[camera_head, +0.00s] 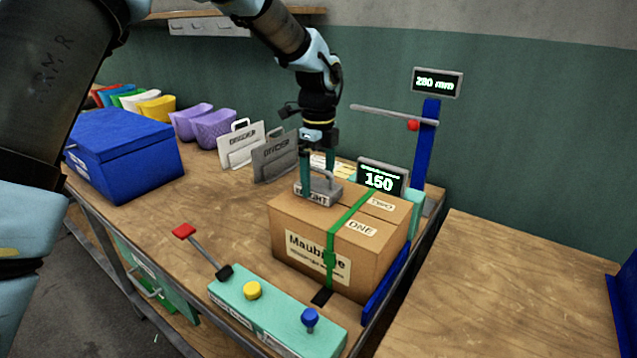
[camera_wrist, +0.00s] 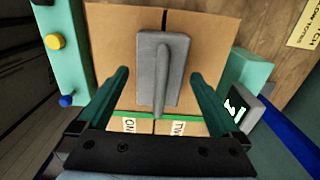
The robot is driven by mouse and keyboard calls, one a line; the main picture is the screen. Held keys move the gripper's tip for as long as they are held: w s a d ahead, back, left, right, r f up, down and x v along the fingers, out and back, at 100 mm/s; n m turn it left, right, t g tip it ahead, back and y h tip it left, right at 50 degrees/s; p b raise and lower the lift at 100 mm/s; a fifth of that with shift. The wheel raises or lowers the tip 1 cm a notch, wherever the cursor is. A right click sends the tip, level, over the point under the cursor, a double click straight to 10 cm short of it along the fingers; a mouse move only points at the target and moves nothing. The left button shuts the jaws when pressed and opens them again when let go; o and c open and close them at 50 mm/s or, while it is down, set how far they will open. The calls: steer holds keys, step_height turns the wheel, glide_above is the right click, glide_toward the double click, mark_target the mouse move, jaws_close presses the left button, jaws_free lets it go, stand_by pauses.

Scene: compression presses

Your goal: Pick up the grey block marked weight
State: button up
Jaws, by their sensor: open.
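The grey weight block (camera_head: 318,191) lies on top of a cardboard box (camera_head: 293,225), at its far left part, and has a raised handle on top. In the wrist view the weight block (camera_wrist: 145,78) sits near the middle, with its handle pointing toward my gripper. My gripper (camera_head: 318,172) points down above the block. In the wrist view the gripper (camera_wrist: 158,80) is open, with one finger on each side of the block and clear gaps between. The box has a green strap (camera_head: 344,225) around it.
A display reading 150 (camera_head: 382,178) stands right behind the box. A blue post (camera_head: 426,140) carries a grey bar (camera_head: 380,115) and a 280 mm display (camera_head: 437,83). Dividers (camera_head: 273,157) stand left of my gripper. A teal control panel (camera_head: 270,310) is in front.

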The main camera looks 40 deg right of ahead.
steer(key=shift+f, duration=0.35)
steer(key=shift+c, duration=0.4)
jaws_close()
steer(key=shift+r, duration=0.2)
stand_by(0.3)
